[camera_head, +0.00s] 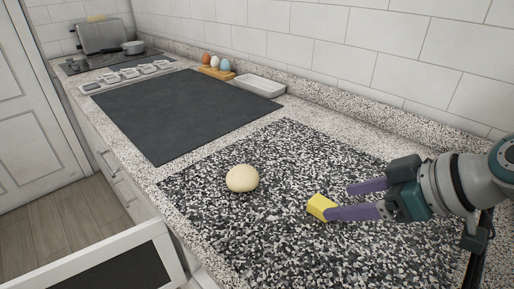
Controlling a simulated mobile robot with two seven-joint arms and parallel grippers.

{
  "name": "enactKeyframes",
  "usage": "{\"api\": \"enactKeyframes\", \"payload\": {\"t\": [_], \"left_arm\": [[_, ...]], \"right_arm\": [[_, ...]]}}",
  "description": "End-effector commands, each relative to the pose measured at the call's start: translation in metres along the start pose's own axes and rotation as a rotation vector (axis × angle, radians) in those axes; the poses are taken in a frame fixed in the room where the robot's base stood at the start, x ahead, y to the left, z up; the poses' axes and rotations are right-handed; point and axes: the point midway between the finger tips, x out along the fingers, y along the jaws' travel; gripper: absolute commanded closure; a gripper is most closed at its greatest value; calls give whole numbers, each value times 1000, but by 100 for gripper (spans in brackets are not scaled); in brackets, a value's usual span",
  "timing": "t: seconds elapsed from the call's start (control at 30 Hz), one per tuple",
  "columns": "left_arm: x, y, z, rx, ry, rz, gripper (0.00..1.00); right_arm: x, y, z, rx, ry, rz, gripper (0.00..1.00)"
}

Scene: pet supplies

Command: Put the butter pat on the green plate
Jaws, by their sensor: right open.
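A small yellow block, which looks like the butter pat (318,206), lies on the black-and-white speckled board on the counter. My right gripper (338,200) comes in from the right, with its two purple fingers apart. The tip of its nearer finger overlaps the right side of the butter pat in the picture; I cannot tell whether they touch. The farther finger is above and to the right of the butter pat, with a gap between. No green plate can be seen in this view. My left gripper is not in view.
A pale round dough-like ball (242,178) sits on the speckled board (290,145), left of the butter pat. A dark flat mat (180,110) lies beyond. Coloured eggs on a wooden holder (216,73) and a white tray (259,85) stand near the tiled wall.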

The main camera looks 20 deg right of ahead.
Motion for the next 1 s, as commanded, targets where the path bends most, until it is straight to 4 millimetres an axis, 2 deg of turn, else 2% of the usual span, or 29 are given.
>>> {"api": "enactKeyframes", "payload": {"t": [0.4,0.7,1.0], "left_arm": [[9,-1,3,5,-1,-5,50],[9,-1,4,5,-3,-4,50],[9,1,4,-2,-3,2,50]], "right_arm": [[49,3,3,2,-1,-1,25],[54,3,2,-1,-2,1,25],[54,3,2,-1,-3,0,58]]}}
